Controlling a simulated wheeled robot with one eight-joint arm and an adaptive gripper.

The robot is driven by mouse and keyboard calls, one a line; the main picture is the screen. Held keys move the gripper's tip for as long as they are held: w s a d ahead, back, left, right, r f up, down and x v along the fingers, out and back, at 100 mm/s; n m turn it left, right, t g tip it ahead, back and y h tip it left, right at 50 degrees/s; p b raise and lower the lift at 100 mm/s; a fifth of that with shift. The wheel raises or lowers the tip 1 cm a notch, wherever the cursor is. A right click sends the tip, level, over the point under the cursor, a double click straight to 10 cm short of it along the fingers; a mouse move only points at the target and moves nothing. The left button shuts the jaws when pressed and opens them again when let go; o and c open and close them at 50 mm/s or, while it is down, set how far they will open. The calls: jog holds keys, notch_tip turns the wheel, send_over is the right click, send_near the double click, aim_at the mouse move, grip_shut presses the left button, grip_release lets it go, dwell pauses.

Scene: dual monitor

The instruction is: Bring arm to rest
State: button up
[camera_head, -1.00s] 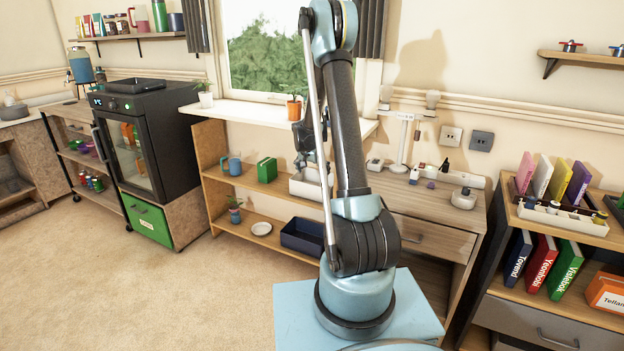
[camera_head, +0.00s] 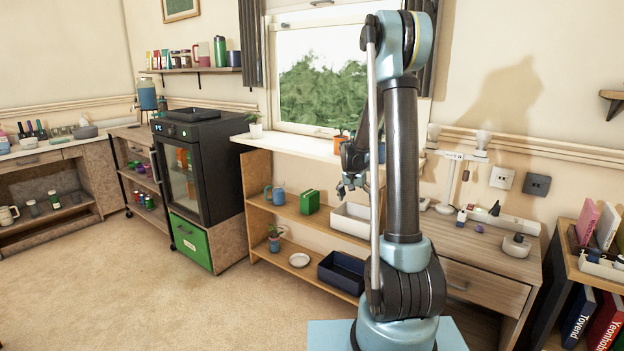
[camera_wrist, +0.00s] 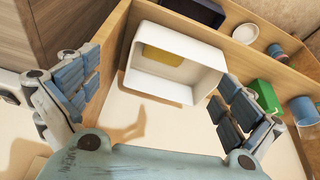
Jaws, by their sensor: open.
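My arm stands upright in the head view and bends over at the top, and its far part hangs down behind the upright link. My gripper (camera_head: 347,187) hangs in front of the shelf unit below the window, near a white open box (camera_head: 351,219). In the wrist view my gripper (camera_wrist: 160,105) shows its two padded fingers wide apart with nothing between them touching. The white box (camera_wrist: 176,66) lies beyond the fingers, with something yellowish inside it.
A green box (camera_head: 309,202) and a blue mug (camera_head: 279,196) stand on the upper shelf. A dark blue bin (camera_head: 342,270) and a white plate (camera_head: 299,260) are below. A wooden desk (camera_head: 480,254) is at right. Carpet (camera_head: 150,285) at left is clear.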

jog(key=s+r+n, duration=0.1)
jog(key=s+r, duration=0.2)
jog(key=s, duration=0.4)
jog(key=s+d+r+n+y, duration=0.1)
jog(key=s+r, duration=0.2)
jog(key=s, duration=0.4)
jog(key=s+r+n, duration=0.1)
jog(key=s+r, duration=0.3)
jog(key=s, duration=0.3)
jog(key=s+f+n, duration=0.1)
jog(key=s+f, duration=0.2)
jog(key=s, duration=0.8)
jog(key=s+a+f+n+g+y, duration=0.1)
jog(key=s+f+n, duration=0.1)
jog(key=s, duration=0.9)
jog(key=shift+s+f, duration=0.35)
jog(key=shift+f, duration=0.05)
